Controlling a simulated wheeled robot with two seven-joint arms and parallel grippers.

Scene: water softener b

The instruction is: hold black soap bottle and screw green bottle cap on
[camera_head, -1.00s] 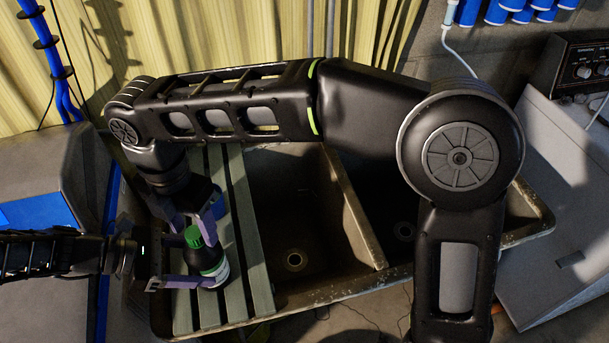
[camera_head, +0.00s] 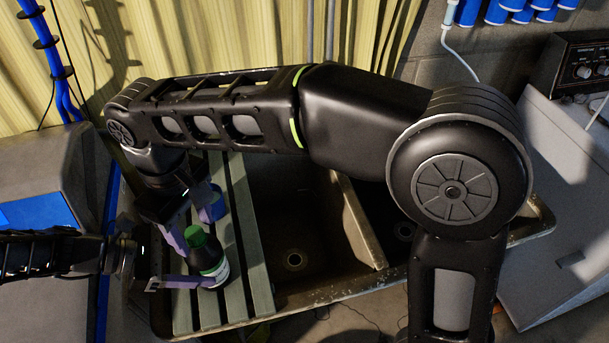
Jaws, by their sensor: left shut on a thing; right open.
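The black soap bottle (camera_head: 203,260) stands upright on the slatted board at the left of the sink, with a green band and a white label low on its side. The green cap (camera_head: 195,231) sits on top of the bottle's neck; I cannot tell how tightly it is seated. My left gripper (camera_head: 200,270) comes in from the left and is shut on the bottle's body; one purple finger shows in front. My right gripper (camera_head: 191,221) reaches down from above, open, its purple fingers spread just behind and above the cap. Contact with the cap cannot be told.
The slatted board (camera_head: 240,235) lies over the left part of a worn double-basin sink (camera_head: 300,290). Both basins are empty. A grey machine (camera_head: 45,170) stands at the left. My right arm spans the view above the sink.

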